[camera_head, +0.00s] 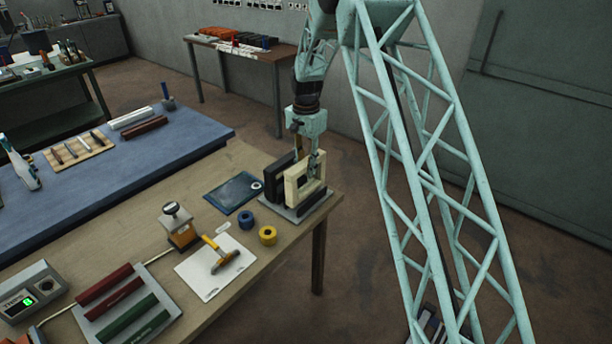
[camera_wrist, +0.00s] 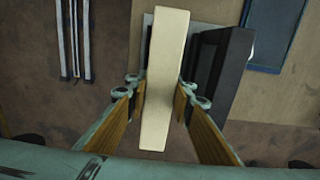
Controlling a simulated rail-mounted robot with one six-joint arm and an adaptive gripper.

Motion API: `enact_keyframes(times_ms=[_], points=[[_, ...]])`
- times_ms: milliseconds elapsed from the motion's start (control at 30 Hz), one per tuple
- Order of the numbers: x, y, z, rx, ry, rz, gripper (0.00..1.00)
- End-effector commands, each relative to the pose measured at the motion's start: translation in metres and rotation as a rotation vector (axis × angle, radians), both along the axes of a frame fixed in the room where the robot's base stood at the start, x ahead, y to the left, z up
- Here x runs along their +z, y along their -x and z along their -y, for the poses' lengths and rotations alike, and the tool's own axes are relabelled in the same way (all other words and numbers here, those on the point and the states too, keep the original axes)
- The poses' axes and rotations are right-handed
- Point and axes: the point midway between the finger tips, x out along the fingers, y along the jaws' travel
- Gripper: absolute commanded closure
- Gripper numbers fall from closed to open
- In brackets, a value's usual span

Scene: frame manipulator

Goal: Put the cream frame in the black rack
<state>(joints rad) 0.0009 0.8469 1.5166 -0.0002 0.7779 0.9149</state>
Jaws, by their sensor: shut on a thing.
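In the wrist view the frame's narrow top edge (camera_wrist: 165,60) runs between the two fingers of my gripper (camera_wrist: 163,92). The frame is over a grey base plate (camera_head: 322,207) at the table corner, between a tall black upright piece (camera_head: 277,180) and a low black piece (camera_head: 314,204). These black pieces appear to belong to the black rack. I cannot tell whether the frame's bottom touches the plate. The tall black piece (camera_wrist: 235,70) is right of the frame in the wrist view.
A dark blue panel (camera_head: 233,192), a blue roll (camera_head: 245,219) and a yellow roll (camera_head: 267,235) lie left of the rack. The table edge is close on the rack's right.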

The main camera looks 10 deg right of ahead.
Motion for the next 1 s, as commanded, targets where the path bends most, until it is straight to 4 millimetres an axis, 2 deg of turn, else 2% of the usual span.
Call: enact_keyframes(times_ms=[167,600,1000], points=[[-0.002,0.0,0.0,0.0,0.0,0.0,1.0],[-0.036,0.0,0.0,0.0,0.0,0.0,1.0],[-0.038,0.0,0.0,0.0,0.0,0.0,1.0]])
